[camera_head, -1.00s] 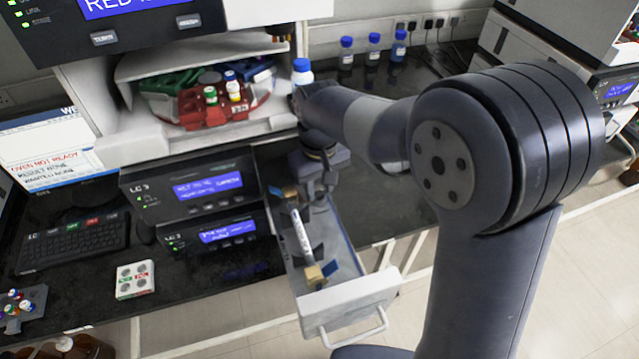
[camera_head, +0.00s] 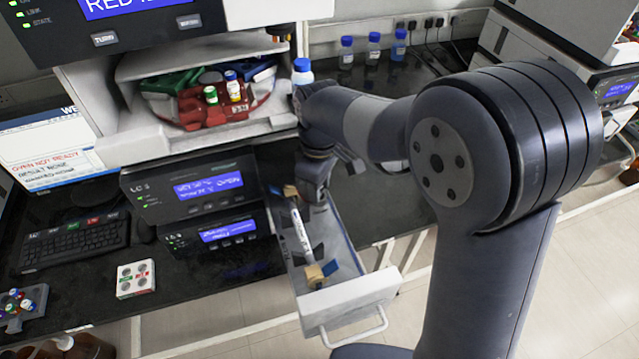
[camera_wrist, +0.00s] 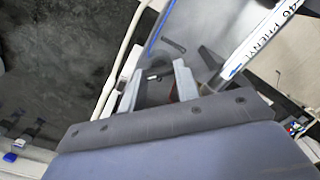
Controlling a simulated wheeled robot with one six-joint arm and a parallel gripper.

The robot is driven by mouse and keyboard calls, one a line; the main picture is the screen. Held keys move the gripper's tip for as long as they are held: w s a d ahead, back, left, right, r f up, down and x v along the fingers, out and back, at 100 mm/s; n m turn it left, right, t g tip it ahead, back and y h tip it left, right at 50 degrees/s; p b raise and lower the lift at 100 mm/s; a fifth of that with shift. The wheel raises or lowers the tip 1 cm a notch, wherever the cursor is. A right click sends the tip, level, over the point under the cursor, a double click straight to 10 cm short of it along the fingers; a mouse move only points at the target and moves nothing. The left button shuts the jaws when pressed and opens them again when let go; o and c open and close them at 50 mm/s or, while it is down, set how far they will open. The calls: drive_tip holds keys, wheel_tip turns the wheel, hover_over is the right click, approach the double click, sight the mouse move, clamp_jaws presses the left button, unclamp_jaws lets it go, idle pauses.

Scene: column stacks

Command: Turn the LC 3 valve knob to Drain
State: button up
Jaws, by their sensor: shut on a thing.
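The LC 3 unit (camera_head: 190,187) stands on the dark bench, two stacked modules with blue displays. An open grey drawer (camera_head: 350,292) sticks out to its right. My gripper (camera_head: 313,196) is low at the drawer's back end. In the wrist view my gripper (camera_wrist: 157,84) is shut on a small dark piece, the valve knob (camera_wrist: 156,72), as far as I can tell. The fingers hide most of it, and neither its pointer nor the Drain mark is readable. A white column (camera_head: 301,229) with a printed label lies in the drawer beside my gripper.
The column also crosses the upper right of the wrist view (camera_wrist: 262,38), close to my fingers. A red rack (camera_head: 213,104) with vials sits in the open bay above. A bottle with a blue cap (camera_head: 302,72) stands behind my wrist.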

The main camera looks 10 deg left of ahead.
idle(0.4)
drive_tip(key=o, duration=1)
wheel_tip(320, 180, up, 11)
drive_tip(key=shift+f+b, duration=0.1)
drive_tip(key=shift+b, duration=0.4)
wheel_tip(320, 180, down, 11)
drive_tip(key=shift+r+p, duration=0.1)
drive_tip(key=shift+p, duration=0.4)
